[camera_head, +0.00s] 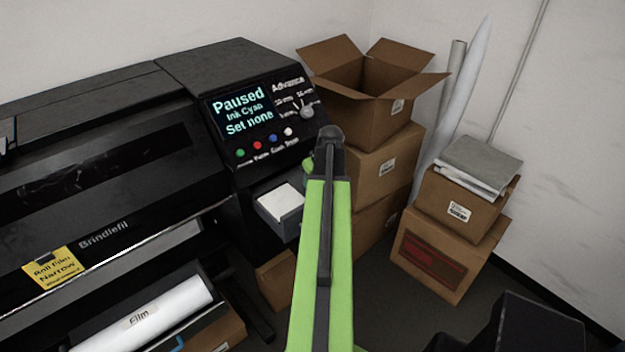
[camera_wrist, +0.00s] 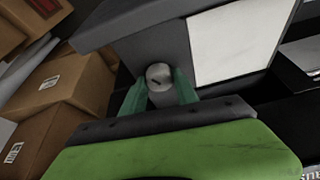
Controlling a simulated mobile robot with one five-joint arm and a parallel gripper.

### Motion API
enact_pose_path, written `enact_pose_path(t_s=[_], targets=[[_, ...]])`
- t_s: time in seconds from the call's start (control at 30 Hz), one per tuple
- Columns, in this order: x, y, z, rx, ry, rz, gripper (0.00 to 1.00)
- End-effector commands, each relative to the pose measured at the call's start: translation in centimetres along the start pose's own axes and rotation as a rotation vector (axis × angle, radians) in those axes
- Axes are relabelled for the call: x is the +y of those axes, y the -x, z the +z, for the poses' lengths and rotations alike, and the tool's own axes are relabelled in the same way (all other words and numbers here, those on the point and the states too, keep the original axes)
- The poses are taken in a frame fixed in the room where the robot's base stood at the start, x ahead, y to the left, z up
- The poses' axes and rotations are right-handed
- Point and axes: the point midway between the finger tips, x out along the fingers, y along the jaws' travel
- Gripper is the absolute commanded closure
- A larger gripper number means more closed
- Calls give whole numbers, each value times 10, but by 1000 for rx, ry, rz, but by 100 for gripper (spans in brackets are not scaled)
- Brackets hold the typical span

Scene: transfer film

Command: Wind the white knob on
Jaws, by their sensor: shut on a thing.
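The pale, whitish-grey round knob (camera_wrist: 158,75) shows in the wrist view with a short dark slanted mark on its face. It sits beside the wall of the grey tray (camera_wrist: 150,27). My gripper (camera_wrist: 160,88) has its two green fingers on either side of the knob, shut on it. In the head view, my gripper (camera_head: 308,166) is mostly hidden behind my arm, just right of the tray (camera_head: 283,228). The knob it holds cannot be seen there.
The black printer panel carries a screen (camera_head: 240,112) reading "Paused, Ink Cyan, Set none", coloured buttons and a grey Advance dial (camera_head: 307,111). White paper (camera_head: 281,203) lies in the tray. Cardboard boxes (camera_head: 383,165) stand close on the right. A film roll (camera_head: 150,315) lies lower left.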

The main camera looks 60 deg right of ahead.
Motion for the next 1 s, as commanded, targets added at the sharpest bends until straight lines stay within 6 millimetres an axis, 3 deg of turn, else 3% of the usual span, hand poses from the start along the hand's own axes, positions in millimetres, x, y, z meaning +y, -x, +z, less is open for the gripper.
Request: enact_pose_path(t_s=[0.33, 0.37, 0.53, 0.83, 1.0], targets=[[0, 0, 1, -2, -3, 1, 100], [0, 0, 1, -2, -3, 1, 63], [0, 0, 0, -1, -3, 1, 43], [0, 1, 0, -1, -3, 1, 43], [0, 15, -1, -1, -3, 1, 43]])
